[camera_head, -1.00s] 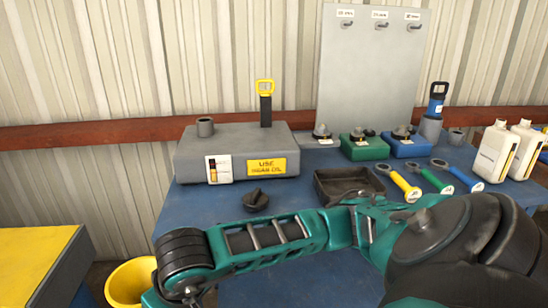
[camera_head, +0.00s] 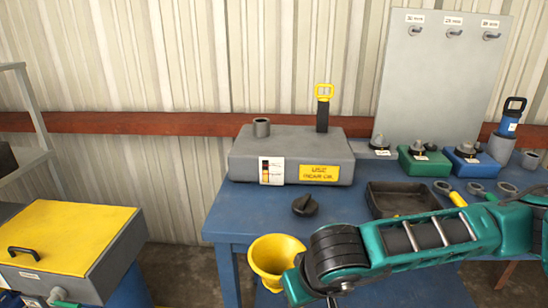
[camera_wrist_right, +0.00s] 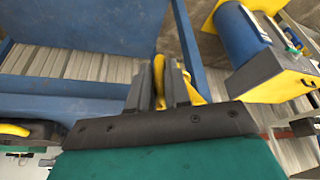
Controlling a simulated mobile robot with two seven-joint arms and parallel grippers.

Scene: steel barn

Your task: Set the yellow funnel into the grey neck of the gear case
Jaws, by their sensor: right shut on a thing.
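The yellow funnel (camera_head: 274,262) is at the front left corner of the blue table, wide mouth up. My right gripper (camera_wrist_right: 165,78) is shut on the funnel, which shows as a yellow strip between and behind the fingers in the right wrist view (camera_wrist_right: 160,68). The grip itself is hidden in the head view by my right wrist. The grey gear case (camera_head: 240,167) lies at the back left of the table. Its short grey neck (camera_head: 261,128) stands upright on the top left, open and apart from the funnel. My left gripper is not in view.
A yellow-handled dipstick (camera_head: 323,110) stands upright on the case, right of the neck. A dark cap (camera_head: 305,205) lies in front of the case. A black tray (camera_head: 405,199) is to the right. A yellow-topped cabinet (camera_head: 65,235) stands at the left, across a gap.

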